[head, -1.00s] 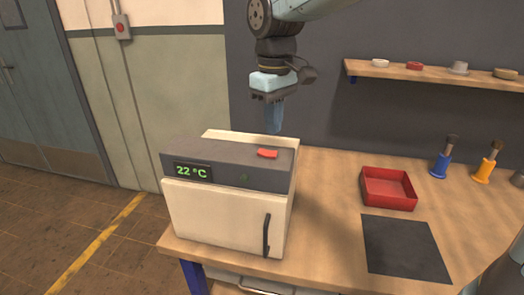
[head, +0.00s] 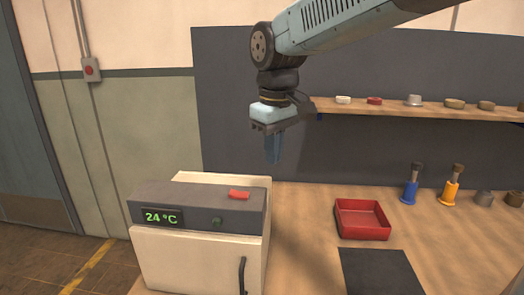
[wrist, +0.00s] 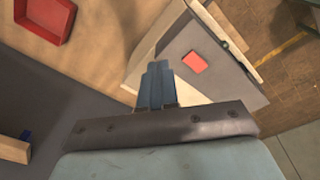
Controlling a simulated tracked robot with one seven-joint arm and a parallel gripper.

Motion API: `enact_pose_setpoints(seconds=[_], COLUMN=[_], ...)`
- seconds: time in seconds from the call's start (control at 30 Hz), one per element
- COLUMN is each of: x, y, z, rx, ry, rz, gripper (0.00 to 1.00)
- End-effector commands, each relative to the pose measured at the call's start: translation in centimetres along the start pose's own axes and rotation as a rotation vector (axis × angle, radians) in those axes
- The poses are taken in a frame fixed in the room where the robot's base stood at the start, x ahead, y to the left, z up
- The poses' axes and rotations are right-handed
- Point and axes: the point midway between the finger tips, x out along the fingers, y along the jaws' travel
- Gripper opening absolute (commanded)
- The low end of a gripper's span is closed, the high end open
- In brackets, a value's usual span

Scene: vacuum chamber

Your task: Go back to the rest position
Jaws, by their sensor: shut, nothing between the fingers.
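My gripper (head: 273,150) hangs fingers down in the air above the back right part of the chamber, apart from it. Its blue fingers are together and empty; they also show in the wrist view (wrist: 157,85). The vacuum chamber (head: 200,262) is a cream box with a dark top panel, a closed door and a dark handle. Its display (head: 161,217) reads 24 °C in green. A red switch (head: 239,194) sits on its top, and it also shows in the wrist view (wrist: 194,62). A green spot (head: 217,221) is on the front panel.
A red tray (head: 361,219) and a dark mat (head: 380,274) lie on the wooden bench right of the chamber. A wall shelf (head: 400,107) with small items runs along the right.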

Motion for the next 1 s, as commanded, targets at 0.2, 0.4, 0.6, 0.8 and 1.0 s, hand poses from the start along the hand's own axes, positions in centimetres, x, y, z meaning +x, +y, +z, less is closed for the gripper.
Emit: enact_pose_setpoints(seconds=[0.2, 0.4, 0.6, 0.8, 1.0], x=[-0.7, -0.5, 0.4, 1.4, 1.8], y=[4.3, 6.8, 8.1, 8.4, 8.5], z=[6.7, 12.8, 18.7, 22.7, 24.0], rx=[0.219, 0.413, 0.597, 0.729, 0.777], ry=[0.097, 0.186, 0.277, 0.348, 0.374], rz=[0.059, 0.105, 0.147, 0.176, 0.185], gripper=[0.00, 0.00, 0.00, 0.00, 0.00])
